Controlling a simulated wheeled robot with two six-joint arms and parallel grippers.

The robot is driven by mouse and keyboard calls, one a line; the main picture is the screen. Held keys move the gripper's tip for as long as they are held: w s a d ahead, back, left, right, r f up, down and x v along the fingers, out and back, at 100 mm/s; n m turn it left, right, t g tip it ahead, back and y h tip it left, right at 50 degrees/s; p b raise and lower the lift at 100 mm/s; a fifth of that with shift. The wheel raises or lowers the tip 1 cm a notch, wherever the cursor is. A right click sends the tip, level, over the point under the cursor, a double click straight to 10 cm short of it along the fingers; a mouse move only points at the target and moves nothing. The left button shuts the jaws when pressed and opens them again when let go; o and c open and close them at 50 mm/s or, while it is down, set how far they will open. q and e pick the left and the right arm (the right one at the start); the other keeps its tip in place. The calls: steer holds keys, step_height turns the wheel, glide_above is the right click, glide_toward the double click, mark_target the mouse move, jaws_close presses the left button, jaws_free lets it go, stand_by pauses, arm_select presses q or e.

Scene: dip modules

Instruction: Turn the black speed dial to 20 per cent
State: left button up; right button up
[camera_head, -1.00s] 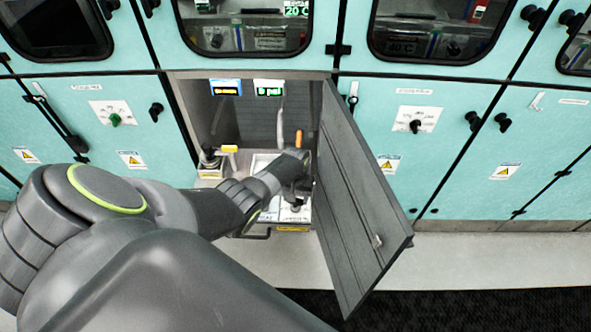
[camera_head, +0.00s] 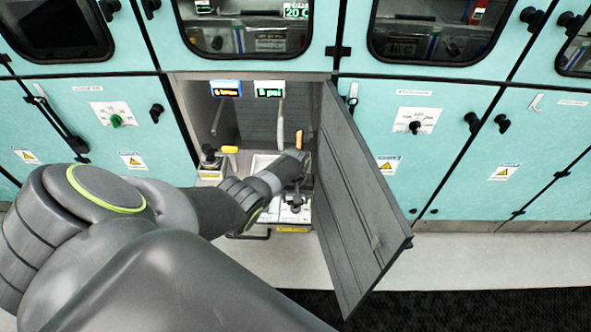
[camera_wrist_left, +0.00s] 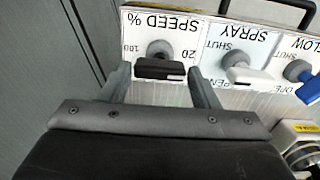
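The black speed dial (camera_wrist_left: 160,69) shows in the left wrist view on a white plate (camera_wrist_left: 136,42) marked SPEED %, with 20 and 100 printed beside it. Its bar lies nearly level across the picture. My left gripper (camera_wrist_left: 159,75) is open, with one finger on each side of the dial and small gaps visible at the bar's ends. In the head view my left gripper (camera_head: 298,188) is inside the open cabinet, and the arm hides most of the dial panel. My right gripper is in neither current view.
Right of the dial are a white spray dial (camera_wrist_left: 240,70) and a blue flow dial (camera_wrist_left: 305,85). The grey cabinet door (camera_head: 350,200) stands open to the right of the arm. Two small displays (camera_head: 226,88) (camera_head: 269,89) hang at the cabinet's top.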

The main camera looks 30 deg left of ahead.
arm_select(q)
steer(key=o, duration=0.3)
steer(key=shift+r+p, duration=0.35)
steer(key=shift+r, duration=0.3)
step_height(320, 180, up, 7)
steer(key=shift+r+p, duration=0.1)
steer(key=shift+p, duration=0.9)
step_height(320, 180, up, 9)
